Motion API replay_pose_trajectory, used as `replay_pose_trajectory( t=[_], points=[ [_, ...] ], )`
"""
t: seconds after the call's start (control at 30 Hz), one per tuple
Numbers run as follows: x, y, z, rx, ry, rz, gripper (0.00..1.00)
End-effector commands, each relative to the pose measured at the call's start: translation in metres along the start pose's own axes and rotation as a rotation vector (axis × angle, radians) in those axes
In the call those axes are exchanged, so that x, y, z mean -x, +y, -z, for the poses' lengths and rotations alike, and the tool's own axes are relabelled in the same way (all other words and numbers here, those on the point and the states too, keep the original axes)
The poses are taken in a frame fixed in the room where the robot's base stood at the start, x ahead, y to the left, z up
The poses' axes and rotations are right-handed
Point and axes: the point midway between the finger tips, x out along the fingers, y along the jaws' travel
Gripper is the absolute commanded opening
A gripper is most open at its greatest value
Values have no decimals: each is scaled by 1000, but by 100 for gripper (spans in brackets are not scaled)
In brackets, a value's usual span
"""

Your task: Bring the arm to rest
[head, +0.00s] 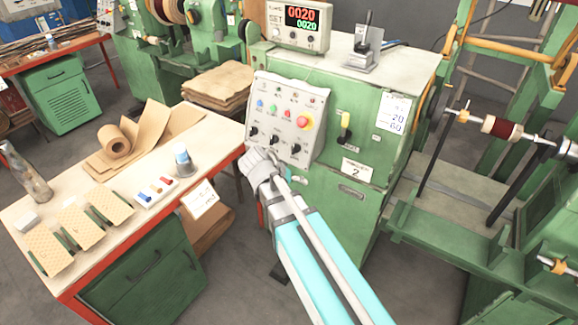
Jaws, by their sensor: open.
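My arm (305,262), teal and grey, reaches up from the bottom edge, right of the picture's middle. Its far end is a grey joint (262,168) in front of the lower left corner of the control panel (285,115). I cannot make out any fingers, so my gripper is not visible. From this one view I cannot tell whether the arm touches the panel.
A workbench (222,150) at the left holds a brown paper roll (113,141), a cup (183,162) and patterned sheets. The green machine cabinet (352,190) stands behind the arm. A green winding frame (440,255) is at the right. Floor (240,275) shows between bench and arm.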

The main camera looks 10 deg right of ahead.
Motion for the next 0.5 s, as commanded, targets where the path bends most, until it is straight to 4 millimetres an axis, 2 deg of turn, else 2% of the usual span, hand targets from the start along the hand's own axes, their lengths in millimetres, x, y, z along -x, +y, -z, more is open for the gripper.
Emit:
replay_pose_trajectory(
  t=[0.27,0.5],
  points=[
    [-2,3,-2,7,-13,6,94],
    [-19,21,-21,70,-120,78,94]
  ],
)
